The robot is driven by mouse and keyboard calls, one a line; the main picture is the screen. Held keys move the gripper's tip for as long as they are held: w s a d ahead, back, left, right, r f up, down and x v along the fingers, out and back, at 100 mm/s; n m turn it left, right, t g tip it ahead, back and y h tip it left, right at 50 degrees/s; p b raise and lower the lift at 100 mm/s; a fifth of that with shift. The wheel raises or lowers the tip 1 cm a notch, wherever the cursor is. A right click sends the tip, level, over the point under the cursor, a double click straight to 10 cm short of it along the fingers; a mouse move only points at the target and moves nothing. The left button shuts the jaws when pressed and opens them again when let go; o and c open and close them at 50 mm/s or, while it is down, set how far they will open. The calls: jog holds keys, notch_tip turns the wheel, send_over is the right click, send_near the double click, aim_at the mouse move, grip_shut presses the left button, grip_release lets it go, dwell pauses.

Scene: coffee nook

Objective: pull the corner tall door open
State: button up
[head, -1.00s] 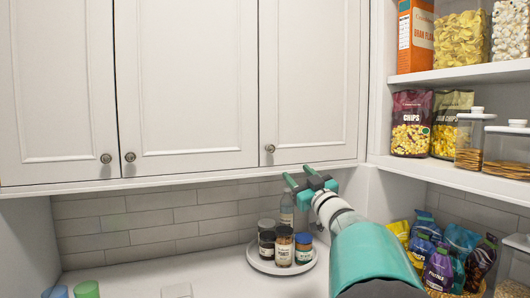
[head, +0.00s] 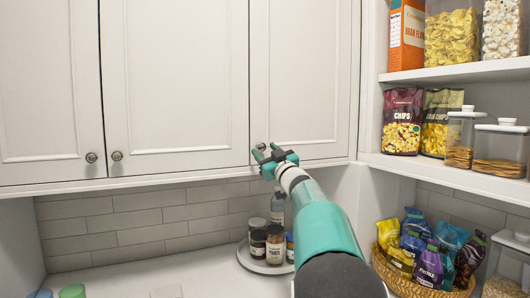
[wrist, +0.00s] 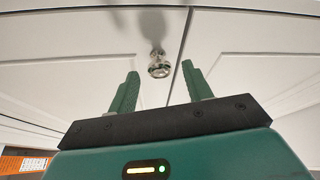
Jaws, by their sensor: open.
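The corner tall door (head: 302,75) is the rightmost white cabinet door, and it looks shut. Its round metal knob (head: 262,146) is at the door's lower left. The wrist view shows the knob (wrist: 158,68) on its stem beside the dark gap between two doors. My gripper (head: 265,151) is open and empty at the knob. In the wrist view its green fingers (wrist: 160,75) stand to either side of the knob, which appears between and slightly beyond the tips. I cannot tell whether they touch it.
Two more shut doors with knobs (head: 117,156) are to the left. Open shelves (head: 450,75) with chips bags (head: 402,122) and jars are on the right. Below are a round tray (head: 262,269) with jars and a basket (head: 408,286) of snack bags.

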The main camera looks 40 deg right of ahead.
jog(key=shift+w+d+r, duration=0.1)
jog(key=shift+w+r, duration=0.05)
jog(key=shift+w, duration=0.2)
jog(key=shift+w, duration=0.1)
grip_shut()
jog(key=shift+s, duration=0.2)
